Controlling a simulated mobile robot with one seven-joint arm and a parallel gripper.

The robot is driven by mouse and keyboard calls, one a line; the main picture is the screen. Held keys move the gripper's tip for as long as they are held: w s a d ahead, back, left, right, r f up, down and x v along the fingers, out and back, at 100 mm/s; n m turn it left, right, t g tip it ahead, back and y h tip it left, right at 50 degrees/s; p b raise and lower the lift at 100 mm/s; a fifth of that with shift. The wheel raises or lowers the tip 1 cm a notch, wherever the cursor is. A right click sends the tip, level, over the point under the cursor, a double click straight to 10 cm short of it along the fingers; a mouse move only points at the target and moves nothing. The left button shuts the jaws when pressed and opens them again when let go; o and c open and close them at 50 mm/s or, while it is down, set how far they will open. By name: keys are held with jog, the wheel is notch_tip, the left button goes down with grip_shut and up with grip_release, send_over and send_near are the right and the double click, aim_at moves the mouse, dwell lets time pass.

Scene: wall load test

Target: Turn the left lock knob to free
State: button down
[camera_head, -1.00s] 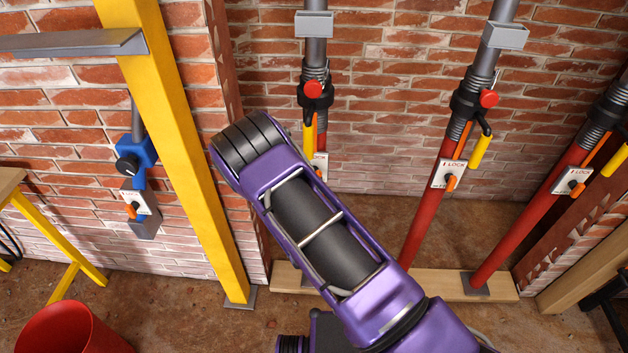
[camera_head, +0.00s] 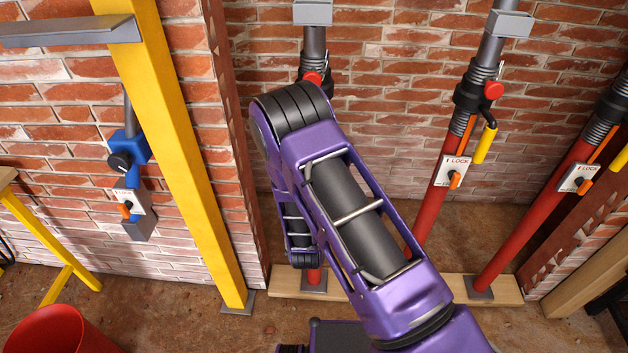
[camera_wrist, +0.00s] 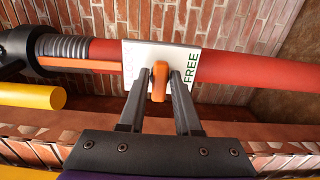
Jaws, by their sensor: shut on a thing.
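The left prop's orange lock knob (camera_wrist: 159,82) shows in the wrist view, in front of a white plate (camera_wrist: 190,57) on a red tube (camera_wrist: 250,62). The knob's handle lies across the tube's length. My gripper (camera_wrist: 160,76) has one dark finger on each side of the knob and is shut on it. In the head view my purple arm hides this knob and plate; the left prop's grey upper tube (camera_head: 314,45) shows above the arm.
Two more red props with lock plates stand to the right, the middle one (camera_head: 434,205) and the right one (camera_head: 532,225). A yellow post (camera_head: 180,150) and a blue clamp with its own orange knob (camera_head: 127,150) are at left. A red bucket (camera_head: 60,335) is at bottom left.

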dwell(0.5)
jog(key=c, duration=0.8)
grip_release()
jog(key=shift+o, duration=0.2)
jog(key=s, duration=1.7)
jog(key=shift+s+a, duration=0.25)
